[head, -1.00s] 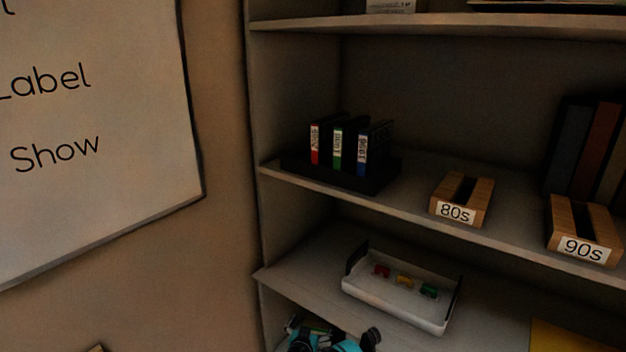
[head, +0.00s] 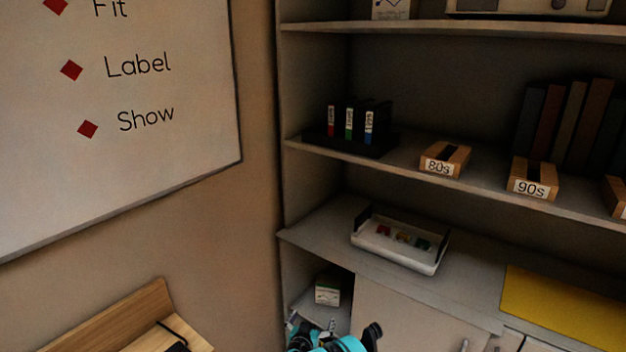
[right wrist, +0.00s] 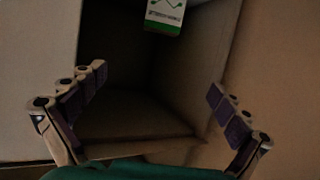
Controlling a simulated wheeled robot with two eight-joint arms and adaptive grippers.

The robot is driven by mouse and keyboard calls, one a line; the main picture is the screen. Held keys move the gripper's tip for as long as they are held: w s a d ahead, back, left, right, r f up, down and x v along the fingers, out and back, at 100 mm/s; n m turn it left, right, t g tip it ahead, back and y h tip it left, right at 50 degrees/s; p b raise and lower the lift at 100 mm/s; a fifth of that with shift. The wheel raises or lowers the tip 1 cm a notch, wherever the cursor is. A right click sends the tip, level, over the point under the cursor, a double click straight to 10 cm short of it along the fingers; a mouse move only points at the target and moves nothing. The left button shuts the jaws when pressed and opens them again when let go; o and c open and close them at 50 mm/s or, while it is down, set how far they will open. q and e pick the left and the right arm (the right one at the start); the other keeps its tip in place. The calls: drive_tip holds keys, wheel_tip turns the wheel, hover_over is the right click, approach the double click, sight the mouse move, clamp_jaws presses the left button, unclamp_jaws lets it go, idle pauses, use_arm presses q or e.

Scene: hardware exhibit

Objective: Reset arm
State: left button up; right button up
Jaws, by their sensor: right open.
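My right gripper (head: 322,328) shows at the bottom edge of the head view, in front of the low open compartment of the shelf unit. In the right wrist view my right gripper (right wrist: 157,98) has its two fingers wide apart with nothing between them. A small white and green box (head: 327,290) stands inside that compartment, beyond the gripper. The box (right wrist: 165,16) also shows at the top of the right wrist view, cut by the frame edge and apart from the fingers. My left gripper is not in view.
The shelf unit (head: 460,191) holds a black rack with three binders (head: 349,122), wooden holders marked 80s (head: 440,166) and 90s (head: 531,187), and a white tray (head: 395,254) with small coloured pieces. A whiteboard (head: 110,180) hangs left. A wooden piece of furniture (head: 150,300) stands lower left.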

drive_tip(key=s+d+r+g, duration=0.25)
drive_tip(key=d+r, duration=0.55)
drive_tip(key=r, duration=0.5)
drive_tip(key=s+d+r+g, duration=0.2)
drive_tip(key=s+d+r, duration=0.5)
drive_tip(key=s+r, duration=0.25)
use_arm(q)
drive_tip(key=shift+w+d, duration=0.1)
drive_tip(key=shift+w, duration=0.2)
use_arm(e)
drive_tip(key=s+d+n+g+y, duration=0.2)
drive_tip(key=s+d+y, duration=0.1)
drive_tip(key=s, duration=2.4)
drive_tip(key=shift+s+n, duration=0.15)
drive_tip(key=shift+n, duration=0.25)
